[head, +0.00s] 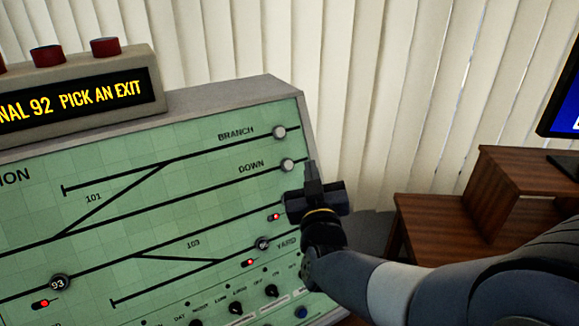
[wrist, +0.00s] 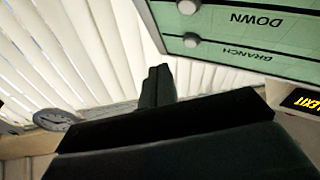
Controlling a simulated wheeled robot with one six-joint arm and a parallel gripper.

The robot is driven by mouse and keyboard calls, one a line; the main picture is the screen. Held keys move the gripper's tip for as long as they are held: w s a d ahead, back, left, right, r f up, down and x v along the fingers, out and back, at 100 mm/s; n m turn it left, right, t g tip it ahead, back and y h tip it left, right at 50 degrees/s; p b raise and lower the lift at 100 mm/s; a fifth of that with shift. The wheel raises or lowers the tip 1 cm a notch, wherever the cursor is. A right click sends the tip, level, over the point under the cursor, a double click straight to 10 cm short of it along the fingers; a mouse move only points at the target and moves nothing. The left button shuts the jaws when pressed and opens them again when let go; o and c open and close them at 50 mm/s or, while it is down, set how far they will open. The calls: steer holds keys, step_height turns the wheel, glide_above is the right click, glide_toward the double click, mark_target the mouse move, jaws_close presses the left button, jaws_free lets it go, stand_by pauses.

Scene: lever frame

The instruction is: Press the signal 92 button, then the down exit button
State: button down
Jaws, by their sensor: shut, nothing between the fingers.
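The green signal panel (head: 190,170) shows track lines with round grey exit buttons at its right end. The down exit button (head: 288,165) sits beside the label DOWN and also shows in the wrist view (wrist: 188,7). My gripper (head: 311,170) is shut and empty, just right of the down button in the head view, apart from it in the wrist view. The display (head: 70,105) above the panel reads "NAL 92 PICK AN EXIT", its left part cut off. The signal 92 button is not in view; a button marked 93 (head: 58,283) is at lower left.
The branch button (head: 279,132) is just above the down button. The yard button (head: 263,243) is below, near my arm. Red domes (head: 105,47) top the display box. A wooden desk (head: 470,220) and monitor (head: 562,95) stand at right; blinds hang behind.

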mark_target(288, 165)
steer(key=shift+w+a+f+b, duration=0.35)
steer(key=shift+w+a+f, duration=0.2)
steer(key=shift+w, duration=0.25)
steer(key=shift+w+a+f+b, duration=0.35)
steer(key=shift+w+a+f, duration=0.15)
steer(key=shift+w, duration=0.35)
steer(key=shift+w+a+f+b, duration=0.35)
steer(key=shift+w+a+f, duration=0.2)
steer(key=shift+w, duration=0.25)
steer(key=shift+r, duration=0.1)
steer(key=shift+w+a+f+b, duration=0.2)
steer(key=shift+w+b, duration=0.1)
steer(key=shift+b, duration=0.15)
steer(key=shift+w+a+f+b, duration=0.2)
steer(key=shift+w+f+b, duration=0.1)
steer(key=shift+b, duration=0.1)
stand_by(0.7)
steer(key=shift+r, duration=0.1)
steer(key=shift+s+d+r, duration=0.35)
steer(key=shift+s+d, duration=0.1)
steer(key=shift+s, duration=0.2)
